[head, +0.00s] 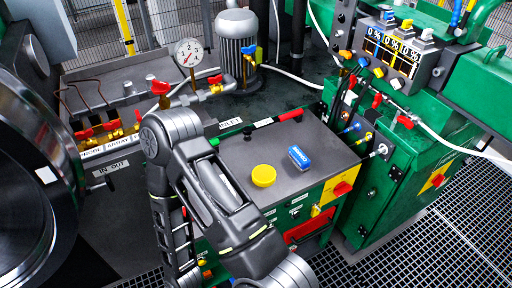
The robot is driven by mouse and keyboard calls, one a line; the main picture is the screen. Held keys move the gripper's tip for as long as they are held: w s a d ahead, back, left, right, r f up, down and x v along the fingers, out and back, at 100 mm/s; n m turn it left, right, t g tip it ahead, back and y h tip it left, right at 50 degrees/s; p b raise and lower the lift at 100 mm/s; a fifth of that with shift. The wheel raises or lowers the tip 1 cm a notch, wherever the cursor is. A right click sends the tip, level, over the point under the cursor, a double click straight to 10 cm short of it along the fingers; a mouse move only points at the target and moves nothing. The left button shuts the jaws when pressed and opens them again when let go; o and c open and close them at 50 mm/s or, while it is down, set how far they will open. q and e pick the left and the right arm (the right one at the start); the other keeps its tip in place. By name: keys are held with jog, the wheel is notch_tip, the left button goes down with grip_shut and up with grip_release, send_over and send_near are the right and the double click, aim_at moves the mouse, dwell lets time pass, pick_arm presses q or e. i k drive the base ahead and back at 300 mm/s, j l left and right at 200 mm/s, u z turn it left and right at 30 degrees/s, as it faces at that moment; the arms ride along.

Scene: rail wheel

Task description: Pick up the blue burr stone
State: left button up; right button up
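The blue burr stone (299,157) is a small blue block with white lettering. It lies on the dark grey top of the green cabinet (322,171), right of centre in the head view. A round yellow cup-like piece (263,176) stands to its left and a little nearer. Grey jointed arm links of mine cross the view left of the stone, apart from it in the picture. Neither of my grippers shows in the view. Nothing is touching or covering the stone.
A pressure gauge (189,53) and a grey motor (238,42) stand behind. Red-handled valves (110,131) are at left. A green unit with hoses (388,150) rises right of the cabinet. A large dark wheel (35,165) fills the left edge. Grating (450,240) covers the floor at right.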

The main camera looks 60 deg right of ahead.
aim_at(296, 156)
jog(key=k+l+u, duration=0.35)
jog(key=l, duration=0.25)
jog(key=k+l+u, duration=0.75)
jog(key=k, duration=0.35)
jog(key=k+l, duration=0.2)
jog(key=k, duration=0.15)
jog(key=k+l, duration=0.2)
jog(key=k, duration=0.15)
